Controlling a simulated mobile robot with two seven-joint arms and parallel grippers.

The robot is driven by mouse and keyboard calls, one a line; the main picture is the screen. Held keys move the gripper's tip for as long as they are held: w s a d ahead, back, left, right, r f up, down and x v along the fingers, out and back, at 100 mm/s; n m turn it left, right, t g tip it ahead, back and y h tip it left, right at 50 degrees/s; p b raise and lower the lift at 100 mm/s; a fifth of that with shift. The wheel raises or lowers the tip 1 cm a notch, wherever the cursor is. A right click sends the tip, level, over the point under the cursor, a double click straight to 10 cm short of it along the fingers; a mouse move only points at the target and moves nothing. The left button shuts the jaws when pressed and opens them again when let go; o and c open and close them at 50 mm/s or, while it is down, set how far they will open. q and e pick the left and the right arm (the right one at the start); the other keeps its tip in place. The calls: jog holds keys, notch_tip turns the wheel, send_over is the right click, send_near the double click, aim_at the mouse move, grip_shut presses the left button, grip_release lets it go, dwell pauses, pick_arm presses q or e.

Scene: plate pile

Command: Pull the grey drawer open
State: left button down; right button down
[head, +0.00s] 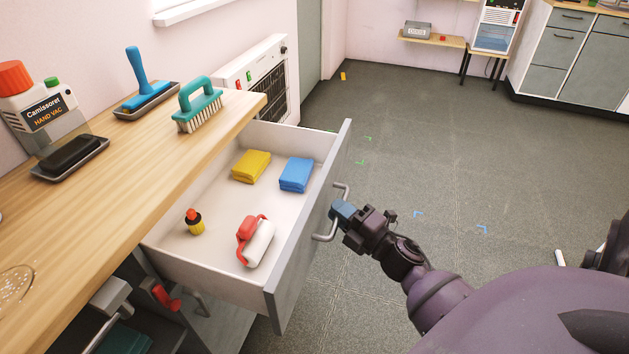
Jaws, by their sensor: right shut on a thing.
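The grey drawer (309,240) stands pulled out from under the wooden counter, its inside showing from above. Its front panel faces right and carries a metal bar handle (325,237). My right gripper (342,211) is shut on the handle at the outer side of the panel; its fingertips partly hide the handle. Inside the drawer lie a yellow folded cloth (251,166), a blue folded cloth (296,175), a small yellow and red bottle (195,222) and a red and white item (255,241). My left gripper is not in view.
The grey floor right of the drawer is mostly clear.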

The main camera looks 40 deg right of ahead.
jog(key=shift+s+d, duration=0.4)
jog(key=shift+s, duration=0.3)
jog(key=shift+s+d, duration=0.4)
jog(key=shift+s, duration=0.25)
jog(key=c, duration=1.1)
grip_release()
jog(key=shift+c, duration=0.2)
jog(key=v, duration=1)
jog(key=shift+s+p, duration=0.3)
jog(key=shift+s, duration=0.1)
jog(key=shift+f, duration=0.1)
